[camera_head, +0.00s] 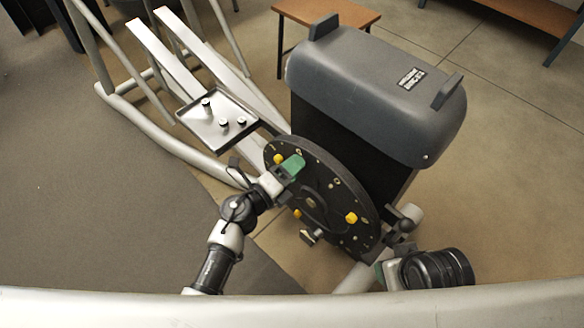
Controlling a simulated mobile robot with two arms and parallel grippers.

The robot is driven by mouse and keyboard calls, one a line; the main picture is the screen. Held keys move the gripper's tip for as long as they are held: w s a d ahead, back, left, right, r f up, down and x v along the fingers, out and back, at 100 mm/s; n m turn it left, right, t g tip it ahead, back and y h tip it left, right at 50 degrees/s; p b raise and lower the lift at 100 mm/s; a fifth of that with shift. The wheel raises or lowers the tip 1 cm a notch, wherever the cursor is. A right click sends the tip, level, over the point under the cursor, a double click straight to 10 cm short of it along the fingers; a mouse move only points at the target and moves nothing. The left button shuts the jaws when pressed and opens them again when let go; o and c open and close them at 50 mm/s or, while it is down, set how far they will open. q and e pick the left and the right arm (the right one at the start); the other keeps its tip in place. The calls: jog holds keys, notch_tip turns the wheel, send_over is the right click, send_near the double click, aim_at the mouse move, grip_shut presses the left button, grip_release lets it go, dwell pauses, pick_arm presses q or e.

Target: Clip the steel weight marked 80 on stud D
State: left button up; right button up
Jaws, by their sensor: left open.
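A dark round disc (335,190) with small bright studs and yellow pieces stands on the side of the machine. Small steel cylinders (206,102) stand on a shallow tray (190,117); their marks are too small to read. I cannot tell which is the 80 weight or which stud is D. My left gripper (292,167), with a green part at its end, is open in front of the disc's upper left and hides part of it. My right gripper (382,271) is low at the right, near the disc's lower edge; its jaws are unclear.
A grey machine housing (375,85) rises behind the disc. Pale rails and tubes (170,60) run to the upper left beside the tray. Yellow pieces (351,218) stick out from the disc. A wooden bench (330,14) stands behind. Open floor lies at left.

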pick_arm(q)
jog(key=v, duration=1.1)
jog(key=shift+p, duration=0.45)
jog(key=shift+w, duration=0.1)
